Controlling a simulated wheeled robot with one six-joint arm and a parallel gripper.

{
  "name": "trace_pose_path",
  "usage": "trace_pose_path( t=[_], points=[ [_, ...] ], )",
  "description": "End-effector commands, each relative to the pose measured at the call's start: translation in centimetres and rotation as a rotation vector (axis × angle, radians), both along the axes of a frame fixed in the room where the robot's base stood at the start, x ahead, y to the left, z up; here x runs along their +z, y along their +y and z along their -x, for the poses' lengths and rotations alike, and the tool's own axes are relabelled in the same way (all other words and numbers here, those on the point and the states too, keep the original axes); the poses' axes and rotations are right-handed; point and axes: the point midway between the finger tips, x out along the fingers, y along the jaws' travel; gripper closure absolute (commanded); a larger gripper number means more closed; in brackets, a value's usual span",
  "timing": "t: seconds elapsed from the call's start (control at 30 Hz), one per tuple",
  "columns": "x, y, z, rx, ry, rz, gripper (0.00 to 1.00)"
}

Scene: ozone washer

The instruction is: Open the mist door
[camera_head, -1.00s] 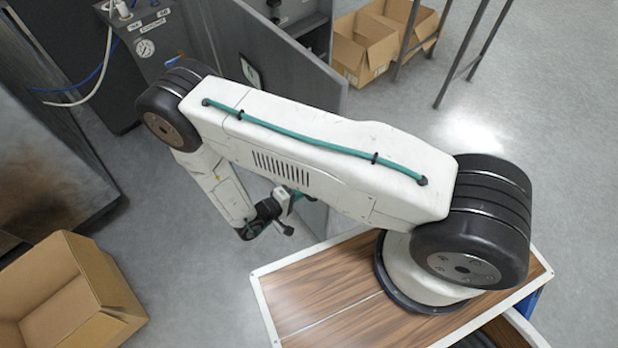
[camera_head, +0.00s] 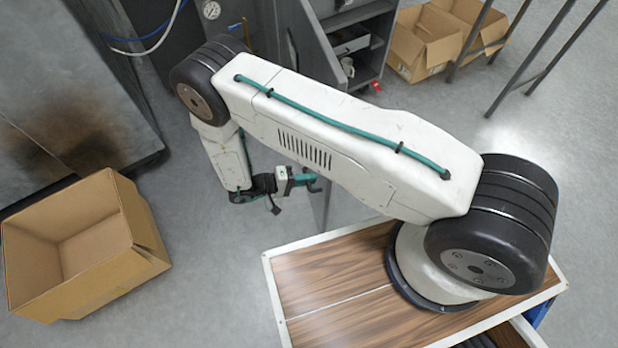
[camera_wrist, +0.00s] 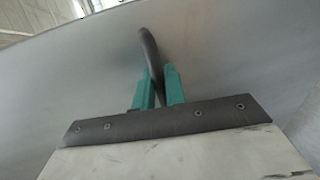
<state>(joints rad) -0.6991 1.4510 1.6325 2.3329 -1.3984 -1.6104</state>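The grey door panel (camera_head: 318,55) stands out at an angle from the grey cabinet, partly hidden behind my arm. In the wrist view, a broad smooth grey panel (camera_wrist: 235,60) fills most of the picture. A dark curved handle (camera_wrist: 146,45) rises from it. My gripper (camera_wrist: 158,72) has its two teal fingers on either side of the handle, which fills the gap between them, so it looks shut on it. In the head view, my gripper (camera_head: 308,180) hangs below the arm, near the panel's lower part; the handle is too small to make out there.
An open cardboard box (camera_head: 95,255) stands on the floor at lower left. A dark-stained grey metal surface (camera_head: 80,110) is at left. Grey shelves (camera_head: 362,30) show behind the panel, with cardboard boxes (camera_head: 430,45) and thin metal legs (camera_head: 535,70) beyond. Floor between is clear.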

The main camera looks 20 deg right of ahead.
Motion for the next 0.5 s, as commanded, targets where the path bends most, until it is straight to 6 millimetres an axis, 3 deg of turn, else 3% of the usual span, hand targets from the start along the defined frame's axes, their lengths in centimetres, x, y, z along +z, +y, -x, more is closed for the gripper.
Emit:
trace_pose_path(
  t=[0.33,0.5],
  points=[
    [0.1,0.4,-0.1,0.004,-0.002,-0.001,0.84],
    [0.5,2.6,-0.3,0.006,-0.005,-0.002,0.84]
  ],
)
